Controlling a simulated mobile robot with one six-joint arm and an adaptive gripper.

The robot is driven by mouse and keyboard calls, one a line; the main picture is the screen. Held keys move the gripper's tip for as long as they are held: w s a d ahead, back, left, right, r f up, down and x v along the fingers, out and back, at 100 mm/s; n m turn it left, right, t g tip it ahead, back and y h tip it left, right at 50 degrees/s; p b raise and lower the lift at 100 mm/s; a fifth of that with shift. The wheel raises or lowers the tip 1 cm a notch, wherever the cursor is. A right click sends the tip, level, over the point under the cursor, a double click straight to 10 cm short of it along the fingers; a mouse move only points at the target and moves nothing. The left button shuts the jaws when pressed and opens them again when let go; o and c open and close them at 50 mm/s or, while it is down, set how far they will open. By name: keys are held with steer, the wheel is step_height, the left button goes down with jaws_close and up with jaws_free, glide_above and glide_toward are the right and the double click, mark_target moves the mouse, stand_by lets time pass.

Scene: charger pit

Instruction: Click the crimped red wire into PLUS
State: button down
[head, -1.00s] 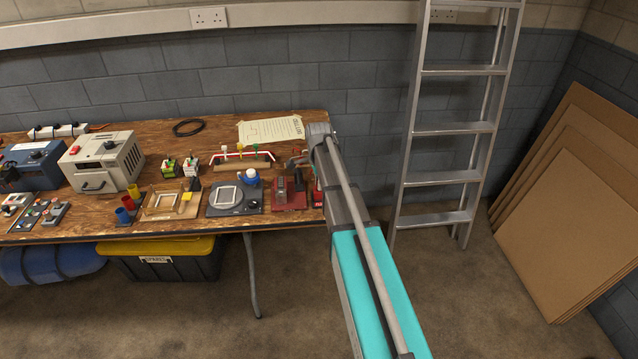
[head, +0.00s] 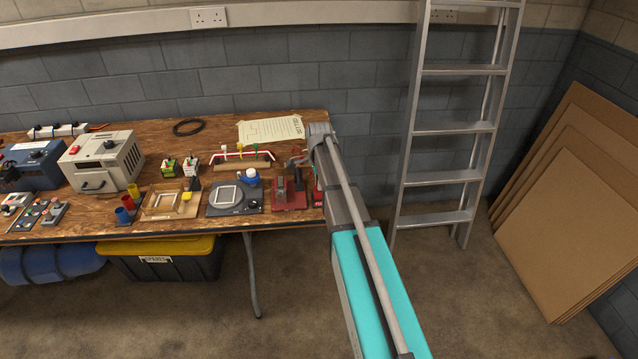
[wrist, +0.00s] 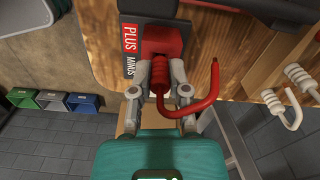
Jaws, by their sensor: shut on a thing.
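In the wrist view my gripper (wrist: 158,92) is shut on the ribbed boot of the red wire (wrist: 186,112). The wire's tail bends below the fingers and curves up to the right, its end free. The boot reaches the near edge of a red housing (wrist: 162,40). I cannot tell whether the tip is inside. The PLUS label (wrist: 130,38) is red and lies left of the housing. A dark MINUS label (wrist: 132,66) lies below it. In the head view my arm hides most of the gripper at the bench's right end.
Two white ribbed pieces (wrist: 272,102) on a wooden rack stand to the right in the wrist view. In the head view a grey-dial fixture (head: 232,198) and a red fixture (head: 289,196) lie left of my arm. A ladder (head: 455,130) leans against the wall at right.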

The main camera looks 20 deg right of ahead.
steer(key=c, duration=1.3)
jaws_free()
jaws_close()
steer(key=shift+f, duration=0.15)
steer(key=o, duration=0.8)
jaws_free()
steer(key=shift+c, duration=0.2)
